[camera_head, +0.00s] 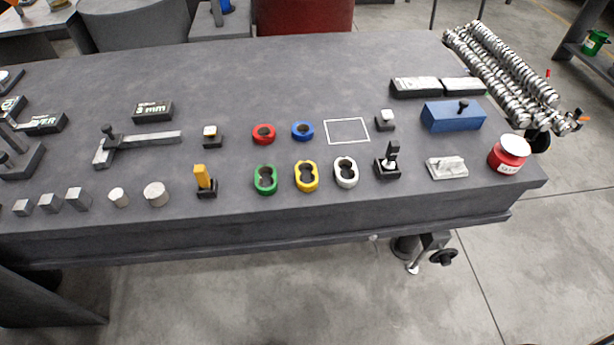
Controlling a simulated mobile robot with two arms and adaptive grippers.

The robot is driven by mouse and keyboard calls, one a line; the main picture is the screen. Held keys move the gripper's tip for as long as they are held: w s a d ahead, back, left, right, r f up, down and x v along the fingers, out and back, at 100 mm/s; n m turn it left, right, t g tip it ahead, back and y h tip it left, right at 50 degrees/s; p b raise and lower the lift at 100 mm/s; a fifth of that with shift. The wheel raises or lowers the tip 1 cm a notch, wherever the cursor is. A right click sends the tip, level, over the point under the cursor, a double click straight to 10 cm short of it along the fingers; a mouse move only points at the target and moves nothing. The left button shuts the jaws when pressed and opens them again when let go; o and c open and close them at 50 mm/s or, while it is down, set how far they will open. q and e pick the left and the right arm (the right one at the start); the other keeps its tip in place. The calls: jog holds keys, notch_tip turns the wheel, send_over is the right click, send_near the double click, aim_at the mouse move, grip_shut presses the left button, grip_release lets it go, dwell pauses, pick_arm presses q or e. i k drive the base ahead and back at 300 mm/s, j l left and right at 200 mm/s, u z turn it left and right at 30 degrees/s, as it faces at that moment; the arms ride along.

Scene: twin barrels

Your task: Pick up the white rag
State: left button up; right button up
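A small whitish, lumpy, flat piece (447,168), which looks like the white rag, lies near the right front of the grey workbench (300,215). It sits just left of a red can with a white lid (508,154) and in front of a blue block (453,116). It is too small to tell whether it is folded cloth. Neither of my grippers shows in the head view.
Left of the whitish piece stand a dark upright fixture (388,162) and white, yellow and green rings (265,180). A white square outline (347,131) marks bare bench top. Shiny metal shafts (510,75) stand beyond the right end. The rear middle is clear.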

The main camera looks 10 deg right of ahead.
aim_at(448, 168)
jog(key=z, duration=1.25)
